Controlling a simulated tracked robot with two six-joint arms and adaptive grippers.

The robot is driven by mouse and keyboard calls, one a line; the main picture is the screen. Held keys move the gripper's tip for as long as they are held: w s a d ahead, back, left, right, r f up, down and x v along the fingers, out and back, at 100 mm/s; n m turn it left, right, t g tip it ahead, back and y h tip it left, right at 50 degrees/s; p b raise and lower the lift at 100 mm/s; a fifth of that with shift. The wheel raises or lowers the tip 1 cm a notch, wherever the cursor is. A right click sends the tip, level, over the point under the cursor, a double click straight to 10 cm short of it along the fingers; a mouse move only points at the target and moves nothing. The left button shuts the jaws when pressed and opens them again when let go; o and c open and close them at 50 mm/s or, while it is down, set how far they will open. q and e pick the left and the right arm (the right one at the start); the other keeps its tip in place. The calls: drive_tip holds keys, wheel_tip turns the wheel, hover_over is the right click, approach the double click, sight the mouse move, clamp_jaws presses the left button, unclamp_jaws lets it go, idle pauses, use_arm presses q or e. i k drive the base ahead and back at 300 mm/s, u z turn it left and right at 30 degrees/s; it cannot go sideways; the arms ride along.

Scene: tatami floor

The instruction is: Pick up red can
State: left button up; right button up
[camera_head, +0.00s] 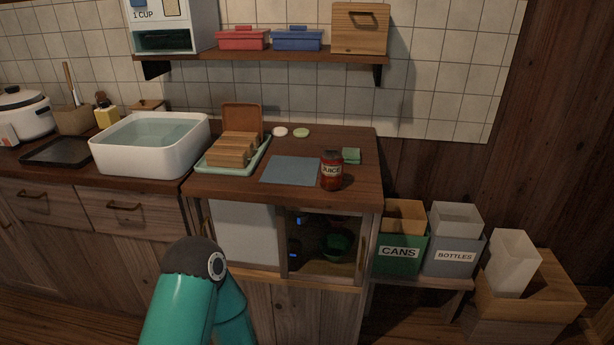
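A red can (331,171) with a pale label reading "JUICE" stands upright on the wooden counter (325,140), near its front right part. It is at the right edge of a flat blue-grey mat (291,170); whether it touches the mat I cannot tell. A small green folded cloth or sponge (351,155) lies just behind it to the right. A teal link of one of my arms shows at the bottom, below and left of the can, well apart from it. Neither gripper is in view.
A green tray (211,171) with wooden pieces and a white water basin (150,145) stand left of the can. Below the counter is a cabinet with a sliding door (246,234). Bins marked "CANS" (399,252) and "BOTTLES" (455,255) stand at the right. A shelf (270,55) hangs above.

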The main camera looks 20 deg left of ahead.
sight(332, 160)
drive_tip(key=z, duration=0.15)
drive_tip(key=i, duration=0.9)
